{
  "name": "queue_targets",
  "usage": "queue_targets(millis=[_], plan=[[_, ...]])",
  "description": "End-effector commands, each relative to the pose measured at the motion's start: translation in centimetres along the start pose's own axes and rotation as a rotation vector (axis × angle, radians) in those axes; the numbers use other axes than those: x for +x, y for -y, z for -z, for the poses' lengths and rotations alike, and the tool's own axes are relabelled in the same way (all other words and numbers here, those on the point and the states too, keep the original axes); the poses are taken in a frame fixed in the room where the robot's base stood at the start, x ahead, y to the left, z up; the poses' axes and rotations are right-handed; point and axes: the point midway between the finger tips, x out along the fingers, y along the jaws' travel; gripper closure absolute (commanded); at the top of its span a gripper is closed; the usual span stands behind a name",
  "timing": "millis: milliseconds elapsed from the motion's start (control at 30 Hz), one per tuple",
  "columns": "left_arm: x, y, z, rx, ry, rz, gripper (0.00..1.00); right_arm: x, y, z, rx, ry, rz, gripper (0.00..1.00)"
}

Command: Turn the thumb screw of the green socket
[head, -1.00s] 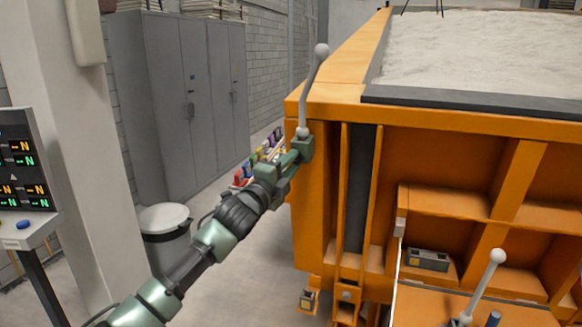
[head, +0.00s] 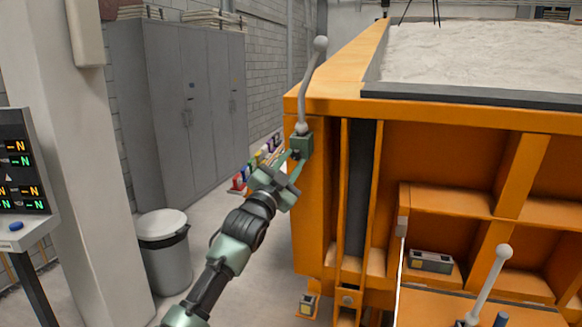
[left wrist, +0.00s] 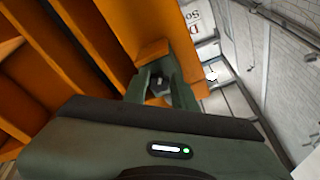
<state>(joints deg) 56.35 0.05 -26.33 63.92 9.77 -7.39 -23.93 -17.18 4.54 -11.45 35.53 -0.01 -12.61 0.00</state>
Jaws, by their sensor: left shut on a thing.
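The green socket (head: 302,144) sits on the near left corner of the orange sandbed (head: 310,215). A grey lever with a ball end (head: 307,85) stands up out of it, leaning slightly. My left gripper (head: 295,160) reaches the socket's underside from below left. In the left wrist view its two fingers (left wrist: 163,80) are closed around a small dark thing, which seems to be the thumb screw (left wrist: 164,80). The fingers hide most of it, and its turn cannot be read. My right gripper is not in view.
A second ball-ended lever (head: 488,283) stands at the lower right. A grey block (head: 431,261) lies on an orange ledge. A lidded bin (head: 166,255), grey cabinets (head: 175,115) and a display stand (head: 22,175) are at left. Floor is free between bin and sandbed.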

Motion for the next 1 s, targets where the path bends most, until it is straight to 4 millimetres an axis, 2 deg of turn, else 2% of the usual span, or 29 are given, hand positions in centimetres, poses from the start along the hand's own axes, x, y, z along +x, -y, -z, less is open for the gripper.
queue_targets(millis=[400,967,1000], plan=[[-0.06,-0.41,-0.26,-0.195,0.005,0.032,1.00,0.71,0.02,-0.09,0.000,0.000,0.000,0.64],[-0.05,-0.45,-0.23,-0.223,0.006,0.036,1.00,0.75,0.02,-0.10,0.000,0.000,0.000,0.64],[-0.04,-0.45,-0.23,-0.222,0.006,0.036,0.68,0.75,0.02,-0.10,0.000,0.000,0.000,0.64]])
